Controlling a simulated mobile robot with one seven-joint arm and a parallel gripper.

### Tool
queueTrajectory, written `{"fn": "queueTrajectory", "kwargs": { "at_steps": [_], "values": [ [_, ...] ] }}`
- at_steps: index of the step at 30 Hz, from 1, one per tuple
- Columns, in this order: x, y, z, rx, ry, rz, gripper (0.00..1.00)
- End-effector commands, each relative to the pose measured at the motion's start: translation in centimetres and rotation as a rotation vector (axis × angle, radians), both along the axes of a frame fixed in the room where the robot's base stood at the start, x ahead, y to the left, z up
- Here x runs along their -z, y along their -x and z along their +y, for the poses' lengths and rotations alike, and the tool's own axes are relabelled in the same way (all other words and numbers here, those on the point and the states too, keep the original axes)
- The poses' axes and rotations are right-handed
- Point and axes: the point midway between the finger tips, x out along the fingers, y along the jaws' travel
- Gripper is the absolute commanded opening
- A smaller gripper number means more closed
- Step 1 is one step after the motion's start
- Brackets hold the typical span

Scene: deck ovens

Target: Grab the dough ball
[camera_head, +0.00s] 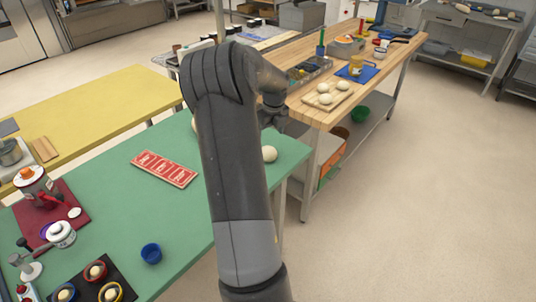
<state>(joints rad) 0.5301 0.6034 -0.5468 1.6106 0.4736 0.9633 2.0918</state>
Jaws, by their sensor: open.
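A pale dough ball (269,153) lies near the right edge of the green table (180,212). Another pale round piece (194,125) shows only partly behind my arm. My arm hides part of the gripper and the middle of the green table. I see nothing held between the fingers.
A red patterned mat (164,169) lies left of my arm. A blue cup (151,253), a black tray (118,275) with small colored bowls, and a dark red board (75,196) stand at the left. The wood-topped table (305,108) stands beyond. Floor at the right is clear.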

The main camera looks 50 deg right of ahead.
Motion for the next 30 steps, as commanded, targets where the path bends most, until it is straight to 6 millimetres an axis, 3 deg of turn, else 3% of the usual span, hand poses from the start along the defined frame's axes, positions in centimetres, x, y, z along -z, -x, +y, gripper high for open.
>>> {"fn": "queueTrajectory", "kwargs": {
  "at_steps": [3, 11, 19, 26, 30],
  "values": [
    [2.1, -0.2, 0.0, 0.002, -0.004, 0.001, 0.85],
    [4.3, -0.5, 0.0, -0.002, -0.002, 0.002, 0.85],
    [8.1, -1.0, -0.2, -0.002, -0.002, 0.001, 0.85],
    [8.5, -1.0, -0.2, -0.002, -0.001, -0.001, 0.85],
    [8.5, -1.0, -0.2, -0.003, 0.0, -0.001, 0.76]
  ]
}}
